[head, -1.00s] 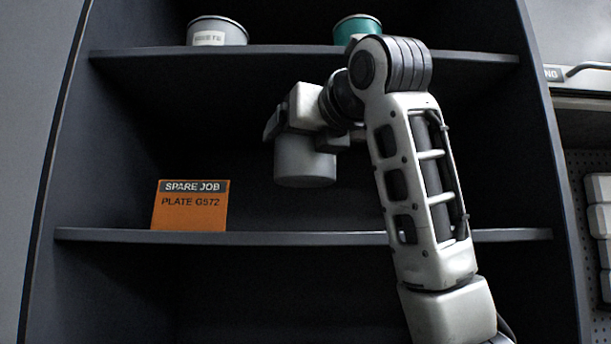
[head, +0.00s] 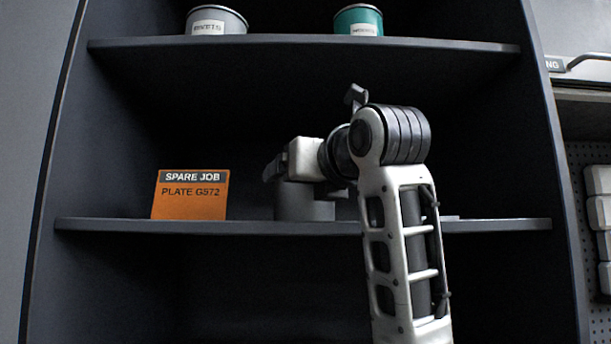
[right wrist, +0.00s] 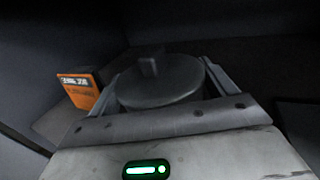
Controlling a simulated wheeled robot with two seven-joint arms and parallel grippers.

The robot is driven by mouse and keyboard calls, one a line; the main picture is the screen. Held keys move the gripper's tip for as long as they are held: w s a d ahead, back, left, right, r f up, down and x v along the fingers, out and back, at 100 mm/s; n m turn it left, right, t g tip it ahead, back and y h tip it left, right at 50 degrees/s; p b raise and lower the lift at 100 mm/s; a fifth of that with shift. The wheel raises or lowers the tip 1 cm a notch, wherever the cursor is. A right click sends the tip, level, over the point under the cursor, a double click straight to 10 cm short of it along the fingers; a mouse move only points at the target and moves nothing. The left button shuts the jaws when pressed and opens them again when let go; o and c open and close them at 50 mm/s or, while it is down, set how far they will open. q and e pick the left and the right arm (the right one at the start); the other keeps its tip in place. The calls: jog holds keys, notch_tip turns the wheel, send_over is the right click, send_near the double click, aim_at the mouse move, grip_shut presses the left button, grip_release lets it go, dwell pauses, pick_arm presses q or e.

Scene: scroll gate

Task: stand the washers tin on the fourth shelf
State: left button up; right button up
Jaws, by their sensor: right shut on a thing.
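A grey round tin (head: 304,204) hangs in my right gripper (head: 306,184), just above or on the lower shelf board (head: 110,225). I cannot tell whether its base touches the board. No label shows on it. In the right wrist view, the tin's dark round lid with a knob (right wrist: 165,85) lies between the two fingers of my shut gripper. My right arm hides part of the shelf to the right of the tin. My left gripper is out of view.
An orange SPARE JOB plate card (head: 190,194) stands on the same board, left of the tin; it also shows in the wrist view (right wrist: 82,90). A grey RIVETS tin (head: 216,20) and a teal tin (head: 358,18) stand on the board above. A thin pale thing (head: 447,217) lies at right.

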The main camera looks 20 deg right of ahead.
jog(key=o, duration=1)
jog(key=shift+f, duration=0.1)
jog(key=shift+c, duration=0.2)
jog(key=shift+r, duration=0.25)
pick_arm(q)
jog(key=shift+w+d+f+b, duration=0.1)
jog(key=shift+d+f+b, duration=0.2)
jog(key=shift+b, duration=0.95)
pick_arm(e)
jog(key=s+d, duration=0.1)
jog(key=s, duration=1.1)
jog(key=shift+d, duration=0.25)
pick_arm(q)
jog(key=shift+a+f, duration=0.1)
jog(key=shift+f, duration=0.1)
pick_arm(e)
jog(key=shift+f, duration=0.1)
